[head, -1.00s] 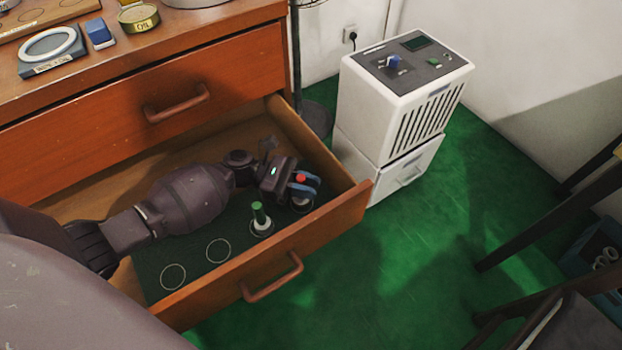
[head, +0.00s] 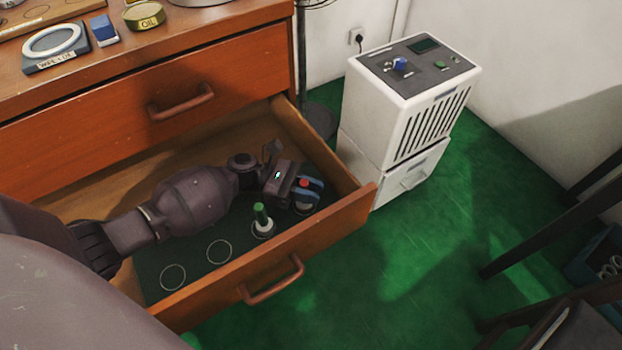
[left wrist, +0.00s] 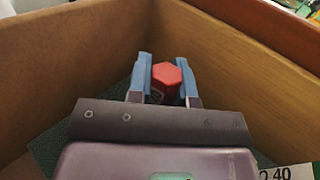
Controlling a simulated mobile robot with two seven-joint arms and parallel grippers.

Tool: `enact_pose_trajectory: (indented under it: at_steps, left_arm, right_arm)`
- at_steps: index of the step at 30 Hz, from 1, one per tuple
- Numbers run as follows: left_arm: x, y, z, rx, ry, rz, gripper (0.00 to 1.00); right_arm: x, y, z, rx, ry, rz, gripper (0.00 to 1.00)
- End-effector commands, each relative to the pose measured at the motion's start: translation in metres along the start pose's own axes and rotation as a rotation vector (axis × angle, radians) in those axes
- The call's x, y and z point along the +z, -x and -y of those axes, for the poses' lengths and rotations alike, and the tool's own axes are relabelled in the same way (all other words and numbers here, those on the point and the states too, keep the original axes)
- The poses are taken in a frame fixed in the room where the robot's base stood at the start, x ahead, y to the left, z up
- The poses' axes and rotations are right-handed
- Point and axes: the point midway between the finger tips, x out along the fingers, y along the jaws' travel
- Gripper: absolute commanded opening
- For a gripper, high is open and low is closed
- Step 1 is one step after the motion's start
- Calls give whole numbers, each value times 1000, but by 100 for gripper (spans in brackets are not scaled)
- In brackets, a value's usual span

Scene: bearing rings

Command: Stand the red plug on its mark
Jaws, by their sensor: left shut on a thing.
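My left gripper (head: 309,189) is inside the open drawer at its right end, with its blue fingers shut on the red plug (head: 303,183). In the left wrist view the red six-sided top of the plug (left wrist: 167,80) sits between the two blue fingers (left wrist: 165,84). The plug looks upright. Its lower part and the mark beneath it are mostly hidden by the fingers, so I cannot tell whether it touches the mat. A green plug (head: 261,214) stands on a ringed mark beside my gripper. My right gripper is not in view.
The dark mat (head: 190,272) has two empty ring marks, (head: 173,277) and (head: 219,251), to the left. The drawer's front wall (head: 330,222) and right wall (head: 325,150) are close to my gripper. A white appliance (head: 405,120) stands right of the drawer.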

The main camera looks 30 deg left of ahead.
Motion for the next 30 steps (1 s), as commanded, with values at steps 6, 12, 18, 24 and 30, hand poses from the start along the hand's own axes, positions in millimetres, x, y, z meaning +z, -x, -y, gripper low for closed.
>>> enact_pose_trajectory:
  at_steps: [6, 12, 18, 24, 30]
  left_arm:
    - [-1, 0, -1, 0, -2, 1, 38]
    - [-2, 0, 0, 0, -1, 1, 50]
    - [-2, 2, 0, 1, 1, -1, 50]
    - [0, 24, -1, 2, -1, -2, 50]
    - [0, 62, -1, 3, -1, -2, 50]
  right_arm:
    - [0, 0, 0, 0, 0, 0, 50]
    - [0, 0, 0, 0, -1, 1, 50]
    - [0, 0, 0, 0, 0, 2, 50]
    - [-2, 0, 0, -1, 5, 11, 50]
    - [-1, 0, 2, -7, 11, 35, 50]
